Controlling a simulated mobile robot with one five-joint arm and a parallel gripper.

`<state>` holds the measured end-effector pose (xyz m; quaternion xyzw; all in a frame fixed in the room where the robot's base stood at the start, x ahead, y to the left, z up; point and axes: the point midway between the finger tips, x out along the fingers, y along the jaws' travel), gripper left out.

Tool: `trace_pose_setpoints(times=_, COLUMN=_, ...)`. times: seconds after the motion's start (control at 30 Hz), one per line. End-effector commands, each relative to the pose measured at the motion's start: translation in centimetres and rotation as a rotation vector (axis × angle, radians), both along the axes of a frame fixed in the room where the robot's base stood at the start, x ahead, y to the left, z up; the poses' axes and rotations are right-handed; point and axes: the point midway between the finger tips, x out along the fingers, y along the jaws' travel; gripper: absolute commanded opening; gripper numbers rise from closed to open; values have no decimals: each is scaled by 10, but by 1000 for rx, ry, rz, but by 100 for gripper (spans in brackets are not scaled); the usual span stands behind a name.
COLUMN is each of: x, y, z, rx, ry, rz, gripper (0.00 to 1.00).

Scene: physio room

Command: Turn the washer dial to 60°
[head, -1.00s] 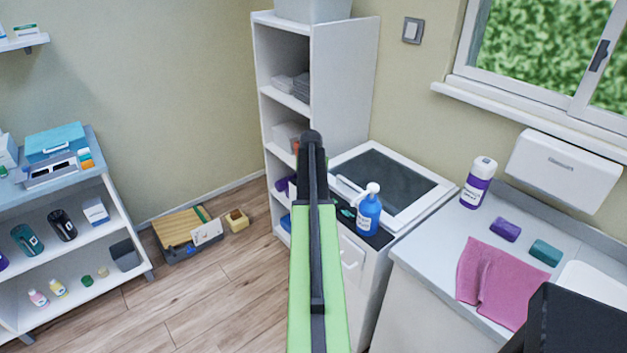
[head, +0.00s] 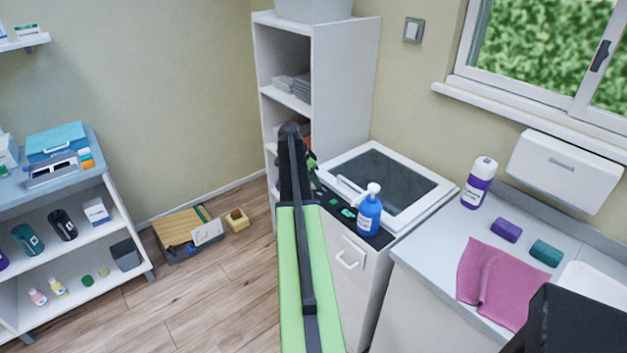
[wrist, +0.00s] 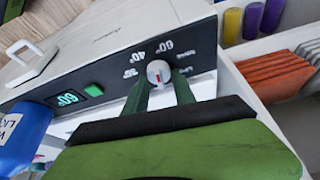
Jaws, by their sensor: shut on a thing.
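The washer (head: 345,265) is a white top-loading unit with a black control panel (head: 375,238) along its front edge. In the wrist view the panel (wrist: 205,52) carries a small white-grey dial (wrist: 158,70) with a red pointer mark. Labels around the dial include 40° and what looks like 60°. The green display (wrist: 68,98) reads 60°. My gripper (wrist: 160,84) has its two green fingers on either side of the dial and is shut on it. In the head view my arm hides the dial and most of my gripper (head: 314,170).
A blue pump bottle (head: 369,212) stands by the panel's right part, and in the wrist view it (wrist: 22,135) is at the left. A tall white shelf unit (head: 345,90) stands close behind. A counter (head: 425,260) with a pink towel (head: 492,280) is at the right.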

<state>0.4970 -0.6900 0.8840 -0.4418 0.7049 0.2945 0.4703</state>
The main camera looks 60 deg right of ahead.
Motion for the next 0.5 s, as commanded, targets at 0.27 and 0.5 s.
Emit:
trace_pose_setpoints(times=0.27, x=-2, y=-2, z=0, rx=0, ry=4, rz=-189, gripper=0)
trace_pose_setpoints(times=0.5, x=-2, y=-1, z=0, rx=1, ry=4, rz=-279, gripper=0)
